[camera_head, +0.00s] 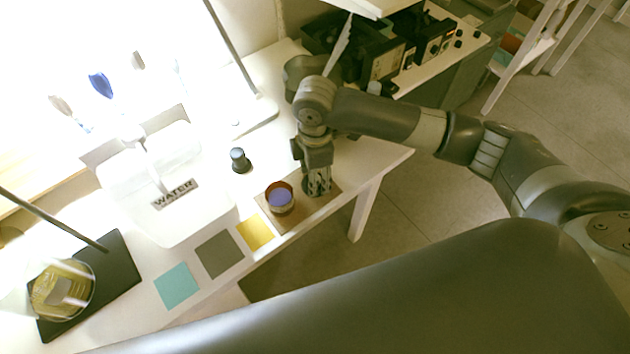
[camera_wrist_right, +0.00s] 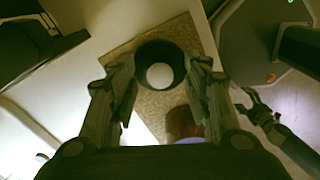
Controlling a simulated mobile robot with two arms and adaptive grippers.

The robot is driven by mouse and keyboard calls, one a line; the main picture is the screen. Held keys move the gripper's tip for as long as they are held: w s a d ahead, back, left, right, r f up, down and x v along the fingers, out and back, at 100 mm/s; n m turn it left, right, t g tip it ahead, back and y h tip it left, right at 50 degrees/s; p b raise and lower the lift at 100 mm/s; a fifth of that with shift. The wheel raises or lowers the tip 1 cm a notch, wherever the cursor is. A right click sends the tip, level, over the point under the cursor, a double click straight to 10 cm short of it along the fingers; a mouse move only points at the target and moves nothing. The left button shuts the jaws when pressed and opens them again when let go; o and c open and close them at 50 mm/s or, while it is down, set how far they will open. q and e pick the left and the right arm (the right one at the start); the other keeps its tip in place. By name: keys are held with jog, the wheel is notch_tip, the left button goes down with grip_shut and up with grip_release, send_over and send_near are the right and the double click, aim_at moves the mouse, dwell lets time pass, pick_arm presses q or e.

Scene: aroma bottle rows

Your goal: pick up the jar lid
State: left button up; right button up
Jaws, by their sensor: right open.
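My right gripper (camera_head: 317,190) points down over the right part of a brown mat (camera_head: 301,213) on the table. In the wrist view its fingers (camera_wrist_right: 160,95) stand apart on either side of a dark round piece (camera_wrist_right: 160,51) with a pale centre. This looks like the jar lid, but I cannot tell for sure; the fingers do not clearly touch it. An open jar (camera_head: 281,198) with a reddish rim and purple-blue inside stands on the mat, just left of the gripper. It shows partly in the wrist view (camera_wrist_right: 181,122), its lower part hidden by my gripper.
A small dark bottle (camera_head: 240,160) stands behind the mat. Yellow (camera_head: 255,233), grey (camera_head: 219,254) and teal (camera_head: 176,286) squares lie along the front edge. A clear WATER container (camera_head: 205,222) stands left. A stand with a yellow-filled flask (camera_head: 62,290) is far left.

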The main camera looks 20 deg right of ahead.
jog(key=c, duration=1)
pick_arm(q)
jog(key=shift+s, duration=0.9)
jog(key=shift+w, duration=0.2)
pick_arm(e)
jog(key=shift+r, duration=0.1)
